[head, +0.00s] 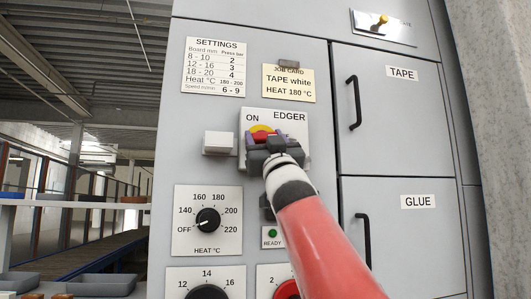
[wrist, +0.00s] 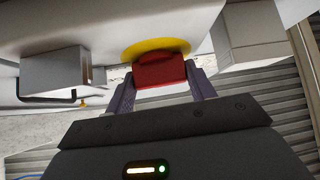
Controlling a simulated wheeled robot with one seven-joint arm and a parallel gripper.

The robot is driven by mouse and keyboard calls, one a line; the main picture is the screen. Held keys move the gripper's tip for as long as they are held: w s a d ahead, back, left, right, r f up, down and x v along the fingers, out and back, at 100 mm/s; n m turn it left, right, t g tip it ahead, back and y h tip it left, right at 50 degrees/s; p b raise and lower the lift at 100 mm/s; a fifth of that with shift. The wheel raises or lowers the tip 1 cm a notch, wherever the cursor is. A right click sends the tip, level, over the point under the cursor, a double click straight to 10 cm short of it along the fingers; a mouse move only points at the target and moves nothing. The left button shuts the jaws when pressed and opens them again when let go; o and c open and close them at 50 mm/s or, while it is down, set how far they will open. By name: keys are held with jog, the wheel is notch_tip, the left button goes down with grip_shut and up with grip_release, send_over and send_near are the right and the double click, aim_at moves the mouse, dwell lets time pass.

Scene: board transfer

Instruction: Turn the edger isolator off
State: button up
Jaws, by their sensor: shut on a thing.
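The edger isolator is a white box (head: 297,128) labelled ON and EDGER on the grey cabinet front. Its yellow disc (head: 261,129) and red handle show just above my gripper (head: 262,139), which hides much of the box in the head view. In the wrist view the red handle (wrist: 160,73) sits between the two purple fingers of my gripper (wrist: 162,88), in front of the yellow disc (wrist: 155,47). My gripper is shut on the red handle. The lower part of the box and any OFF mark are hidden by my arm.
A heat dial (head: 208,218) points near OFF below left. A green READY lamp (head: 272,234) is close to my arm. A white block (head: 219,143) sticks out left of the isolator. TAPE (head: 402,73) and GLUE (head: 418,202) doors with black handles are right.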

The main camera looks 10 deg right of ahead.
jog(key=shift+f+m+h+b, duration=0.1)
jog(key=shift+m+h+b, duration=1.05)
jog(key=shift+m+h, duration=0.6)
jog(key=o, duration=1)
jog(key=shift+s, duration=0.1)
jog(key=b+v, duration=0.7)
jog(key=shift+s+f+b, duration=0.2)
jog(key=shift+f+b, duration=0.1)
jog(key=shift+s, duration=0.1)
